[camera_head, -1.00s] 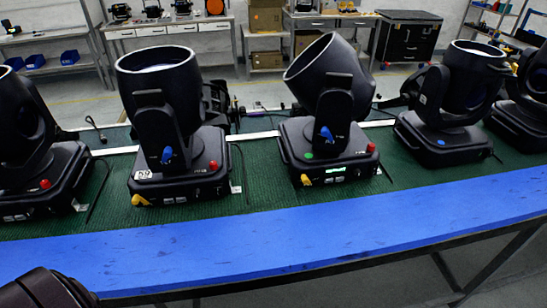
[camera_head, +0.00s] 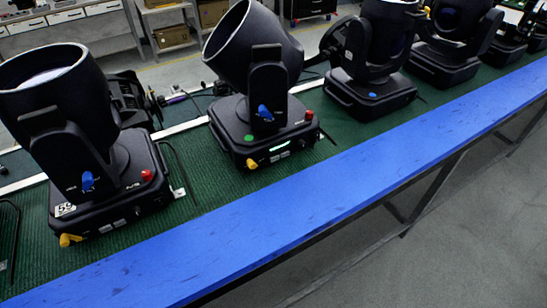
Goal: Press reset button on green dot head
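The green dot head is a black moving-head light (camera_head: 258,95) standing on the green mat, its barrel tilted to the upper left. A green dot (camera_head: 249,138) marks its base. A red button (camera_head: 309,115) sits at the right end of the base top. A blue knob (camera_head: 265,113) is on its arm, a yellow connector (camera_head: 251,163) is at the lower front, and a small lit display (camera_head: 280,148) is on the front face. Neither of my grippers is in view.
Another black head (camera_head: 85,140) with a red button stands to the left. A head with a blue dot (camera_head: 372,95) and several more stand to the right. The blue table edge (camera_head: 330,185) runs along the front. Grey floor (camera_head: 450,220) lies clear at lower right.

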